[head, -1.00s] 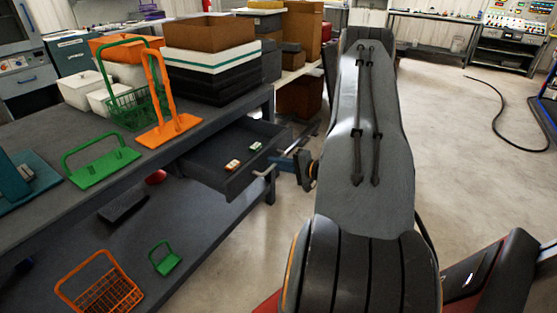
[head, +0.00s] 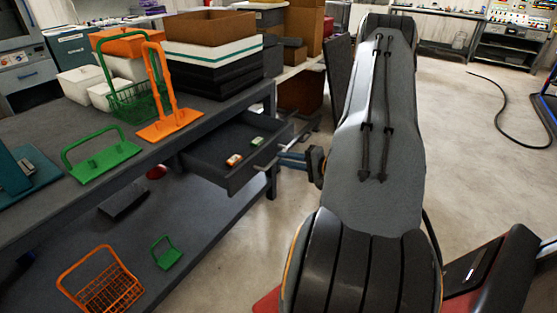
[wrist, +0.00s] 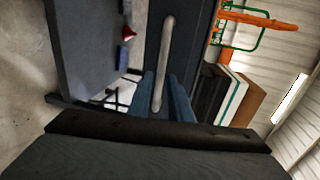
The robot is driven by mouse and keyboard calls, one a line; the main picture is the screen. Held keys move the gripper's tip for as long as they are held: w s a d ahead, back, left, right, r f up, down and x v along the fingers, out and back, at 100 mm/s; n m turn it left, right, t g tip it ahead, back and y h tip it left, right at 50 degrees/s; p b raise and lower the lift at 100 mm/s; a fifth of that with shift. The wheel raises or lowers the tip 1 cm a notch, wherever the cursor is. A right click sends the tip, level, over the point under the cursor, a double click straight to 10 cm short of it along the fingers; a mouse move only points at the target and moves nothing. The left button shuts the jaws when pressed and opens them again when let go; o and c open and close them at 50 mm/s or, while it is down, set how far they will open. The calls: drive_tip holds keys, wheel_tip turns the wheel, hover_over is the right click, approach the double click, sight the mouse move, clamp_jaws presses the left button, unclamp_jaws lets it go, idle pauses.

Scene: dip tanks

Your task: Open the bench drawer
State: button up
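The bench drawer (head: 215,150) is pulled out from under the bench top, with its inside in view. Its pale bar handle (head: 267,158) is on the drawer front; it also shows in the wrist view (wrist: 167,40). My gripper (head: 282,159) is at the handle, to the right of the drawer front. In the wrist view its two blue fingers (wrist: 162,82) stand apart on either side of the bar, with gaps beside it. Whether the tips reach past the bar is hard to tell. Two small items (head: 234,160) lie in the drawer.
The bench top (head: 40,135) holds green and orange baskets and racks (head: 102,157), white tubs and stacked boxes (head: 210,60). The lower shelf (head: 190,235) carries an orange basket (head: 103,280) and a small green rack (head: 166,253). Floor to the right is open, with a black cable (head: 505,115).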

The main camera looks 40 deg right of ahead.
drive_tip(key=shift+v, duration=1.95)
drive_tip(key=shift+s, duration=0.1)
